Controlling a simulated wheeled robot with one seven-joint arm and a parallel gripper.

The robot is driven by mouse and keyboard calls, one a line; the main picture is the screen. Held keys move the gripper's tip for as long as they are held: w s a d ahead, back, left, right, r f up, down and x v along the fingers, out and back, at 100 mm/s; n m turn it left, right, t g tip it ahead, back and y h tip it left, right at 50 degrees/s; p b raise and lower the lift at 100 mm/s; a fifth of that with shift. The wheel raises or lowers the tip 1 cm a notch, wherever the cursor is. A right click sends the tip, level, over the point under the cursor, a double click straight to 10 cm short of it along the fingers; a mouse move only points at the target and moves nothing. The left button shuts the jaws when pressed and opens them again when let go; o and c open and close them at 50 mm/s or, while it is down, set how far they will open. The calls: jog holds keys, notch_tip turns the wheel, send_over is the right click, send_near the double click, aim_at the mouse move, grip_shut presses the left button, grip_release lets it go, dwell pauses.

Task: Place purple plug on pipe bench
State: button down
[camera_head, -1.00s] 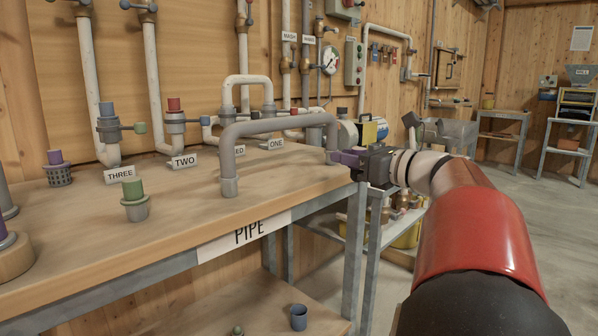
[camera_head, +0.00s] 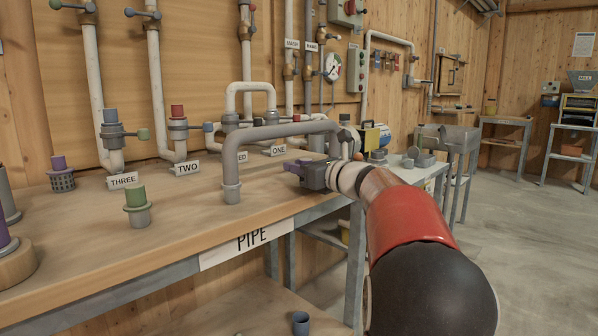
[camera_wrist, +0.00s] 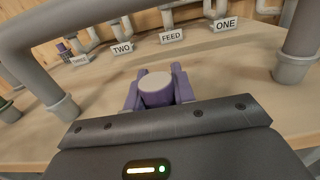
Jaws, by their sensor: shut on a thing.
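In the wrist view my gripper (camera_wrist: 156,95) is shut on the purple plug (camera_wrist: 155,88), which has a pale round end. The plug is hard to tell from the purple fingers there. I cannot tell whether it touches the bench top. In the wrist view the bench top (camera_wrist: 220,65) spreads around and beyond the plug, under the pipe's arch.
The grey bent pipe (camera_head: 229,165) arches close to my gripper. A green-topped plug (camera_head: 137,208) stands at the front. A purple-topped strainer (camera_head: 62,175) is at the left. Signs THREE, TWO, FEED and ONE line the back. The front middle of the bench is clear.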

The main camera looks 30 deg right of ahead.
jog(key=shift+f, duration=0.25)
jog(key=c, duration=1.2)
grip_release()
jog(key=shift+o, duration=0.2)
jog(key=shift+r, duration=0.2)
jog(key=v, duration=1.2)
jog(key=shift+a+f, duration=0.1)
